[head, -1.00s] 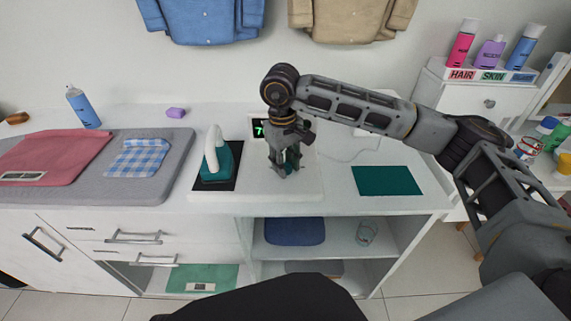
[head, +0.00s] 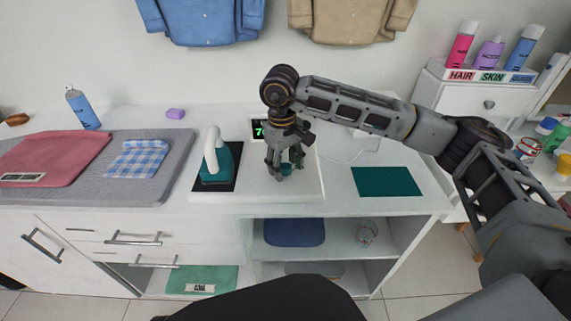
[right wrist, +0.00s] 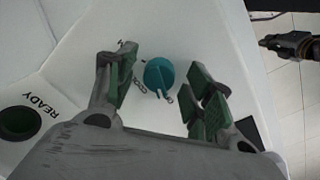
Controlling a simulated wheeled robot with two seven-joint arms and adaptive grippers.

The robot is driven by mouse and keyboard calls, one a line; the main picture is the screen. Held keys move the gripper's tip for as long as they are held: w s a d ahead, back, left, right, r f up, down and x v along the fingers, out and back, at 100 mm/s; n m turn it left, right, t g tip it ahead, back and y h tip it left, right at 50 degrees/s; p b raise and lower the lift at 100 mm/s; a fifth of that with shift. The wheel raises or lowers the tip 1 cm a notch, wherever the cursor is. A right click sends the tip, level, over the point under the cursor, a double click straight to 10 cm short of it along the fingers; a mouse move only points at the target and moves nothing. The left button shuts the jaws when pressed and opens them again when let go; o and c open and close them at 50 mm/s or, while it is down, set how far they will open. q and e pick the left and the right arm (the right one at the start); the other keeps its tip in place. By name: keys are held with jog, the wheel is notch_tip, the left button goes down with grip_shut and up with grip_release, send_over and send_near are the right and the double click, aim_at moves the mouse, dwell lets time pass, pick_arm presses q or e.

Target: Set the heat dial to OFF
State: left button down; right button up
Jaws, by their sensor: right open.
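The heat dial is a round teal knob (right wrist: 158,75) on a white panel in the right wrist view. My right gripper (right wrist: 160,72) is open, with one finger on each side of the knob and a visible gap to each. In the head view, my right gripper (head: 285,168) points down over the right part of the white iron station (head: 250,196) and mostly hides the dial.
A teal iron (head: 221,165) stands on a dark pad left of my right gripper. A display with green digits (head: 257,129) is behind it, partly covered. A dark round READY indicator (right wrist: 20,121) shows on the panel. A teal mat (head: 387,181) lies to the right.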

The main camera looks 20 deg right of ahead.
aim_at(284, 168)
jog(key=shift+r, duration=0.15)
notch_tip(284, 168, up, 12)
jog(key=shift+s+a+f, duration=0.15)
jog(key=shift+a+f, duration=0.05)
jog(key=shift+a, duration=0.1)
dwell(0.4)
